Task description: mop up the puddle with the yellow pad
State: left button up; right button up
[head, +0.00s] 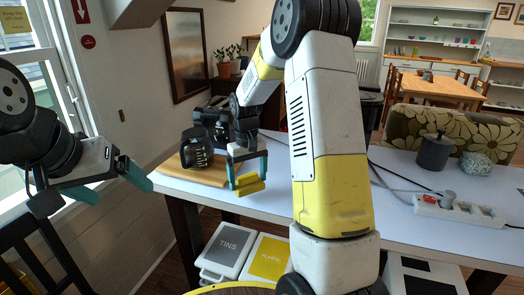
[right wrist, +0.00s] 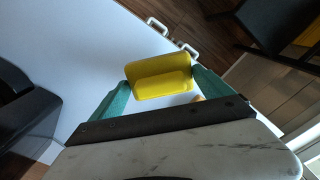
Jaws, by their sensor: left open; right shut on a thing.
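The yellow pad (head: 249,185) is between the fingers of my right gripper (head: 248,170), near the left part of the white table's (head: 405,215) front edge. In the right wrist view, the pad (right wrist: 160,77) sits between the two green fingers of the right gripper (right wrist: 163,88), which is shut on it. I cannot tell whether the pad touches the tabletop. My left gripper (head: 118,186) is open and empty, left of the table and apart from it. I cannot make out a puddle in either view; my right arm hides part of the tabletop.
A dark pot (head: 435,152), a patterned lump (head: 476,163) and a white power strip (head: 459,213) with cables are on the right. Boxes (head: 226,250) stand below the table.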

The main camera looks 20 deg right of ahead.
jog(key=shift+r, duration=2.5)
